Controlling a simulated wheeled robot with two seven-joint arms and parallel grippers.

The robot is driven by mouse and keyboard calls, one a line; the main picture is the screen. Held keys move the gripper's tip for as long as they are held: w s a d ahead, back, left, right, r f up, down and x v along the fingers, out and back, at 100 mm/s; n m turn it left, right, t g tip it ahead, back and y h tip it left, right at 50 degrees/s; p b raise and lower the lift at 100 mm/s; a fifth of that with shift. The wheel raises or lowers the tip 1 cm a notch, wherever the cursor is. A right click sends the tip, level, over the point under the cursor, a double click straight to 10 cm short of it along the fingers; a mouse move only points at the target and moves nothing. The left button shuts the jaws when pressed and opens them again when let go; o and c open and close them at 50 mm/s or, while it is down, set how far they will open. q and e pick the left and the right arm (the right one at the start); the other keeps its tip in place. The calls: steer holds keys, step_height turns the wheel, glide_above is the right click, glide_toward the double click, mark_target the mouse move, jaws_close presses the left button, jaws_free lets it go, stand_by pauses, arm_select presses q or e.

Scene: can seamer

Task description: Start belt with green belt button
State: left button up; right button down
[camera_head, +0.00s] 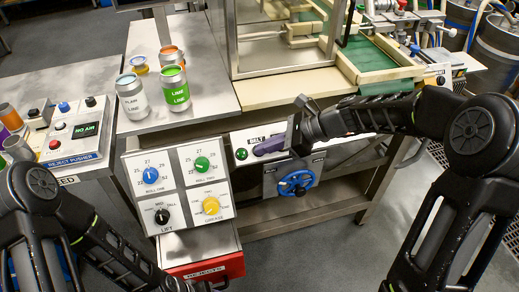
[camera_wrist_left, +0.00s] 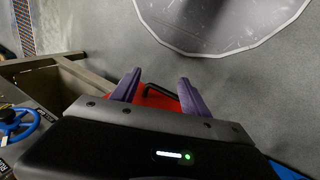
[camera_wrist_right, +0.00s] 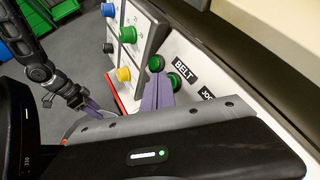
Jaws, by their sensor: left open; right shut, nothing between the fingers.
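The belt panel (camera_head: 259,140) on the machine's front has a green button (camera_head: 241,154) at its left end, near the word BELT. In the right wrist view a green button (camera_wrist_right: 174,81) is beside the BELT label, with a darker green one (camera_wrist_right: 156,63) just left of it. My right gripper (camera_head: 256,150) is shut and empty, its purple fingers reaching across the panel. The fingertips (camera_wrist_right: 159,78) are close to both buttons; I cannot tell whether they touch. My left gripper (camera_wrist_left: 157,84) is open and low, above the red rejects drawer (camera_wrist_left: 160,98).
A knob panel (camera_head: 180,185) with blue, green, black and yellow knobs stands left of the belt panel. A blue handwheel (camera_head: 296,183) sits below my right gripper. Cans (camera_head: 174,88) stand on the steel table above. The reject pusher box (camera_head: 75,133) is at the left.

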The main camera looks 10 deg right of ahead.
steer(key=shift+w+f, duration=0.1)
steer(key=shift+f, duration=0.05)
stand_by(0.5)
steer(key=shift+s+r+p, duration=0.5)
steer(key=shift+r+p, duration=0.05)
steer(key=shift+r, duration=0.1)
steer(key=shift+r, duration=0.15)
steer(key=s+r+p, duration=0.1)
steer(key=r, duration=0.1)
steer(key=s+r+p, duration=0.1)
steer(key=s+p, duration=0.1)
steer(key=shift+d+r, duration=0.15)
steer(key=shift+r, duration=0.2)
stand_by(0.5)
